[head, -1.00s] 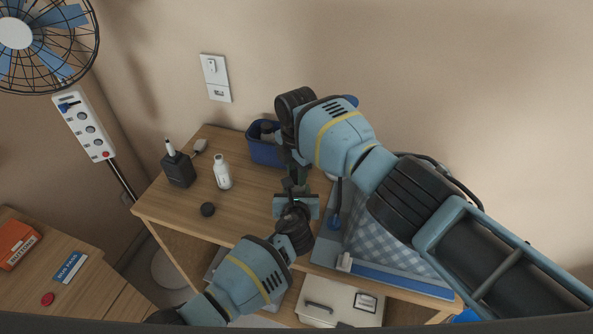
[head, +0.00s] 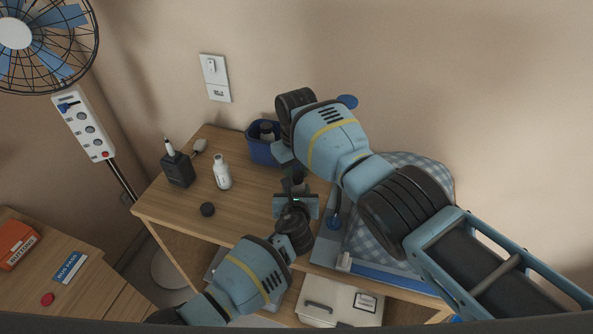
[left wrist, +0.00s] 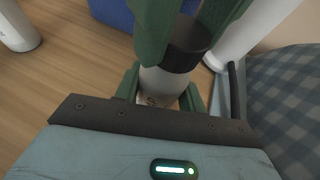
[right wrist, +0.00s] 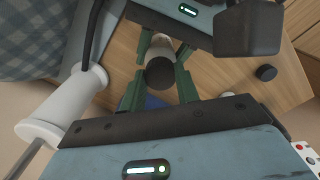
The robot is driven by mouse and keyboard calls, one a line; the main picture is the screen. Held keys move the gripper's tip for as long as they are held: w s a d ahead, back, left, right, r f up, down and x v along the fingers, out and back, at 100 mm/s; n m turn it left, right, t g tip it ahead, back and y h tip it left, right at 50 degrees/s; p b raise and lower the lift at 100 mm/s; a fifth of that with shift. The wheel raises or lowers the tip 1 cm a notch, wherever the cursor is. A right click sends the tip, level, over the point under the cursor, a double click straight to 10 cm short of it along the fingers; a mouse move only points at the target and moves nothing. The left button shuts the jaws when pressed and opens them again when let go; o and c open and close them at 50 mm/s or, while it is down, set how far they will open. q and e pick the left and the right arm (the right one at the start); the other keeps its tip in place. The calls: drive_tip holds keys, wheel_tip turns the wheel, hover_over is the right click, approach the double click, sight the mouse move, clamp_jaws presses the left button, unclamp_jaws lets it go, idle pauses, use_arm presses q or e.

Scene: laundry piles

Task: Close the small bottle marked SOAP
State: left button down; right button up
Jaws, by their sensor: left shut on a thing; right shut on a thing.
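The small bottle (left wrist: 162,86) is white, with only a letter S of its label showing in the left wrist view. My left gripper (left wrist: 160,97) is shut around its body. A black cap (left wrist: 187,46) sits at the bottle's top; whether it is fully tightened I cannot tell. My right gripper (left wrist: 187,28) is shut on the cap from above, and the cap also shows between its fingers in the right wrist view (right wrist: 160,73). In the head view the arms mostly hide the bottle, above the wooden table's front edge.
Another white bottle (head: 222,172) stands on the table (head: 185,215), near a loose black cap (head: 207,209). A blue bin (head: 262,153) is behind. Checked cloth (head: 375,240) and a white spool (right wrist: 65,112) are at right.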

drive_tip(key=o, duration=1.2)
drive_tip(key=shift+r, duration=0.1)
wheel_tip(320, 180, up, 12)
drive_tip(key=shift+f, duration=0.1)
use_arm(q)
drive_tip(key=c, duration=0.8)
unclamp_jaws()
drive_tip(key=shift+o, duration=0.2)
